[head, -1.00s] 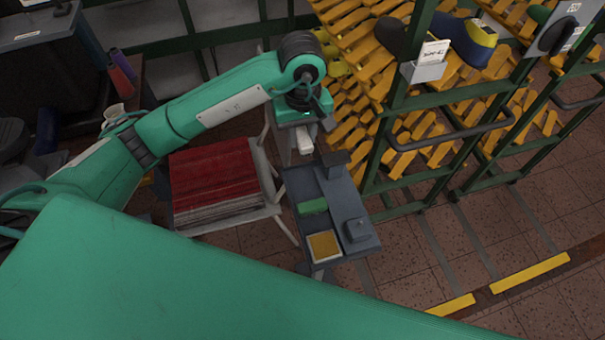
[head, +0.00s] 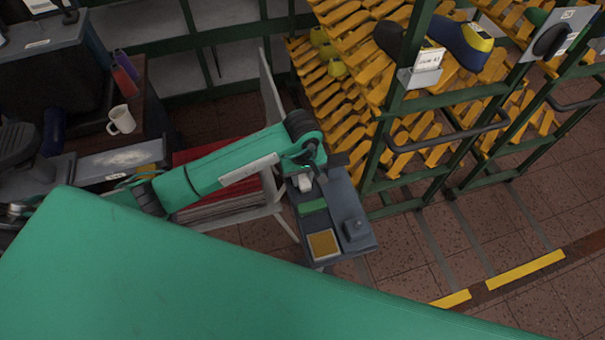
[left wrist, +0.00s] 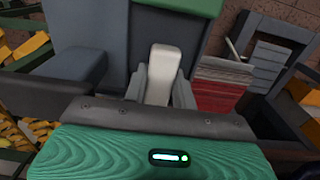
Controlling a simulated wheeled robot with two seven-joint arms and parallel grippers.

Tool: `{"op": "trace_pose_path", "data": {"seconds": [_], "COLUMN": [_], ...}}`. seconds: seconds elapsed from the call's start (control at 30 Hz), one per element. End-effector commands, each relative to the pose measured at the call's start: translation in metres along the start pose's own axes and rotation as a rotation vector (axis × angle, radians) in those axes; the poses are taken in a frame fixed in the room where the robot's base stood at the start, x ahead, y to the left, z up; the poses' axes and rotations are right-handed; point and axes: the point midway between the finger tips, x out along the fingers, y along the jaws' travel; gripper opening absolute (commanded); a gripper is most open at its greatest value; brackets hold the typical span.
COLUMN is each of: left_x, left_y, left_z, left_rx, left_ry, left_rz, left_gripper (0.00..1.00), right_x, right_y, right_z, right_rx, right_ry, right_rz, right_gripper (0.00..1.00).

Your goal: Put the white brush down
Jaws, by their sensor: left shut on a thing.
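The white brush (head: 304,184) is held in my left gripper (head: 306,178), over the far left part of the small dark grey stand (head: 348,205). In the left wrist view the white brush (left wrist: 162,72) stands out between the two grey fingers (left wrist: 160,88), which are shut on it. Its lower part is hidden by the gripper body. I cannot tell whether the brush touches the stand. My right gripper is not in view.
On the stand are a green block (head: 312,206), a yellow pad (head: 323,243) and a small dark box (head: 355,229). A red stack (head: 215,205) lies left of it, partly behind my arm. The green rack (head: 400,100) with yellow slats stands close on the right.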

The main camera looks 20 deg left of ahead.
Motion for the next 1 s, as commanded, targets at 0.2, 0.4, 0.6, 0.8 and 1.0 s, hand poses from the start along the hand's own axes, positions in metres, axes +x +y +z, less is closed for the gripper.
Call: {"op": "trace_pose_path", "data": {"seconds": [0.2, 0.4, 0.6, 0.8, 1.0], "left_x": [0.001, 0.007, 0.009, 0.011, 0.010], "left_y": [0.000, 0.000, -0.001, -0.002, -0.003], "left_z": [-0.001, -0.001, 0.001, 0.001, 0.002], "left_rx": [0.000, 0.000, 0.000, 0.000, 0.001], "left_ry": [0.001, 0.002, -0.001, -0.003, -0.005], "left_rz": [0.001, 0.000, -0.004, -0.008, -0.011], "left_gripper": [0.04, 0.04, 0.42, 0.49, 0.49], "right_x": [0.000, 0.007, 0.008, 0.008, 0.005], "right_y": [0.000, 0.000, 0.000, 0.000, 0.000], "right_z": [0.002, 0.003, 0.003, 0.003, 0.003], "right_rx": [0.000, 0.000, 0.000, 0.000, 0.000], "right_ry": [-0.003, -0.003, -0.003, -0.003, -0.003], "right_rz": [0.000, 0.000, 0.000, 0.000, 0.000], "right_gripper": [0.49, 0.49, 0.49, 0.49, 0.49]}}
